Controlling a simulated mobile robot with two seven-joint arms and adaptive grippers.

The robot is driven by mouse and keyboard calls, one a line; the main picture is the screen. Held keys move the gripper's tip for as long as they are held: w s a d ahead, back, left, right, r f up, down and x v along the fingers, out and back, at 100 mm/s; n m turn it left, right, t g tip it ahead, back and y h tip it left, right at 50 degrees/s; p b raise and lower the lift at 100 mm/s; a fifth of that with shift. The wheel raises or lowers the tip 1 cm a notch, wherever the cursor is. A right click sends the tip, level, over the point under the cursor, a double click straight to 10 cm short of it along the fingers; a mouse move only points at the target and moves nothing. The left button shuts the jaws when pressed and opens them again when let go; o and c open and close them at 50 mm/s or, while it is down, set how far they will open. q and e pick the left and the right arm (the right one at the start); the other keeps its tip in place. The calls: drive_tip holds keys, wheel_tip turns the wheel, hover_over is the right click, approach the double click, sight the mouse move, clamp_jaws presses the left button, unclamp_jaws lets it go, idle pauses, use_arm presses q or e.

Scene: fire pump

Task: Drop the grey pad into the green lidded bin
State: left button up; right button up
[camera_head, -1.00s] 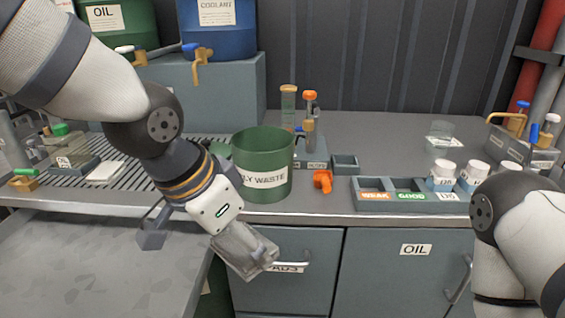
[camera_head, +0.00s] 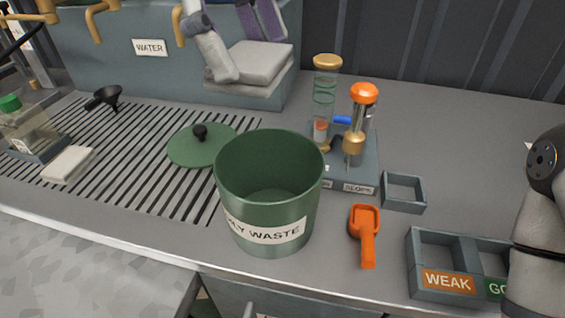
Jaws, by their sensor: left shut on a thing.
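The green bin (camera_head: 268,175) labelled "…LY WASTE" stands uncovered on the counter, its inside visible and looking empty. Its green lid (camera_head: 188,150) with a black knob lies on the slatted drain just behind and left of it. My left gripper (camera_head: 243,52), at the top of the view, is shut on the grey pad (camera_head: 262,66), a flat, soft-looking stack. The pad is behind the bin, and appears raised in front of the grey water box. My right arm shows at the right edge; its gripper is out of view.
Behind the bin's right side is a rack (camera_head: 350,178) with tall glass tubes. An orange scoop (camera_head: 364,232) and a small empty tray (camera_head: 403,192) lie to the right. A labelled sorting tray (camera_head: 428,262) sits at front right. A pale folded pad (camera_head: 69,165) lies on the drain.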

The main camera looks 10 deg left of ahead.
use_arm(q)
drive_tip(key=f, duration=0.2)
drive_tip(key=s+f, duration=0.1)
drive_tip(key=f, duration=0.1)
drive_tip(key=shift+f, duration=0.35)
drive_tip(key=shift+w+f, duration=0.1)
drive_tip(key=shift+f, duration=0.4)
drive_tip(key=o, duration=1.1)
drive_tip(key=v, duration=1.2)
